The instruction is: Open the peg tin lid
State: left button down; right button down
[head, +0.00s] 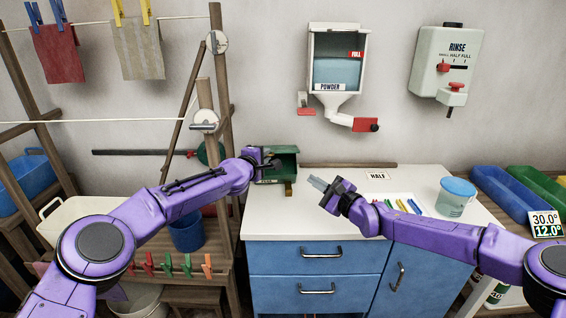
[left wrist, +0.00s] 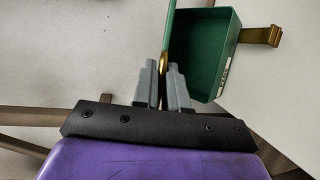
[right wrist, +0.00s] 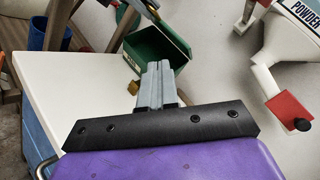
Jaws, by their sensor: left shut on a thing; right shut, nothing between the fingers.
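The green peg tin (head: 291,173) sits at the back left of the white counter. It also shows in the left wrist view (left wrist: 207,62) and the right wrist view (right wrist: 165,47), where its open inside is visible and looks empty. Its lid (left wrist: 170,22) stands raised, seen edge-on. My left gripper (left wrist: 164,68) is shut on the lid's brass-coloured edge piece; the arm partly hides this in the head view (head: 274,163). A brass latch (left wrist: 262,37) sticks out from the tin's opposite side. My right gripper (head: 312,183) is shut and empty, right of the tin and apart from it.
A powder dispenser (head: 338,70) hangs on the wall above. A wooden drying rack (head: 222,100) stands left. The counter's front left is clear.

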pick_arm(q)
jog(key=shift+r, duration=0.2)
jog(key=shift+a, duration=0.1)
pick_arm(e)
jog(key=s+a+r+x, duration=0.1)
jog(key=x, duration=1.1)
jog(key=shift+a+r, duration=0.4)
jog(key=shift+a, duration=0.2)
